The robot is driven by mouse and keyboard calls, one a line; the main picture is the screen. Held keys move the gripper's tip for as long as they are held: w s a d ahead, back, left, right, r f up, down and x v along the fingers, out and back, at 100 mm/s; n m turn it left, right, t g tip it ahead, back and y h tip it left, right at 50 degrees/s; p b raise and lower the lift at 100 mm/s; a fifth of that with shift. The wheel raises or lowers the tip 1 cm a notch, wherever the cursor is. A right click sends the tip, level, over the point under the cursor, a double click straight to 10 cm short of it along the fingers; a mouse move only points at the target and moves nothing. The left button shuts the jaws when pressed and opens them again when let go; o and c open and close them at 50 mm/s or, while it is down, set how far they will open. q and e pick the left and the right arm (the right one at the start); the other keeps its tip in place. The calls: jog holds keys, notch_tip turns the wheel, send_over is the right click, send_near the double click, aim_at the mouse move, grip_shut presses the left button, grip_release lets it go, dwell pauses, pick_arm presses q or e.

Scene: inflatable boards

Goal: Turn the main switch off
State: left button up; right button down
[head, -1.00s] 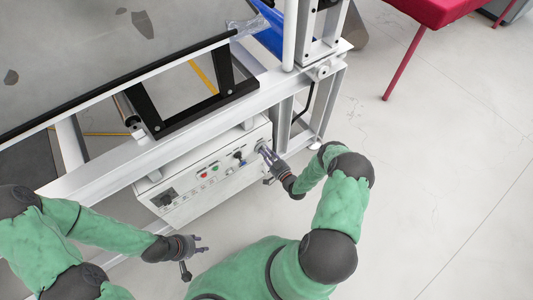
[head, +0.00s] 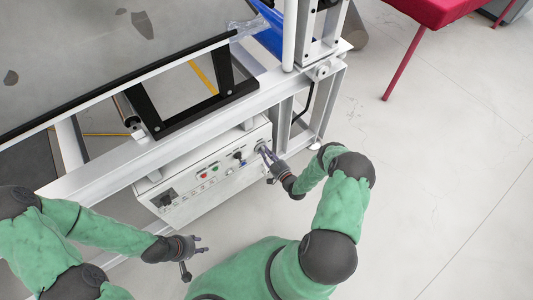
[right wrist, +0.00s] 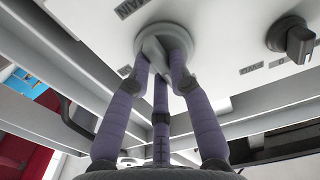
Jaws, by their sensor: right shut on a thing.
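The main switch (right wrist: 158,42) is a round grey rotary knob on a white control panel, with the word MAIN beside it in the right wrist view. My right gripper (right wrist: 162,72) has its purple-grey fingers shut around the knob's raised grip. In the head view my right gripper (head: 265,152) is at the right end of the control box (head: 205,182) and hides most of the switch. My left gripper (head: 203,245) is open and empty, in front of the box's lower left and apart from it.
A black knob (right wrist: 292,40) sits beside the main switch on the panel. The floor at right (head: 430,180) is clear.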

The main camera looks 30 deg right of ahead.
jog(key=shift+f, duration=0.1)
jog(key=c, duration=1.1)
grip_release()
jog(key=s, duration=0.8)
jog(key=s+d, duration=0.1)
jog(key=s, duration=0.3)
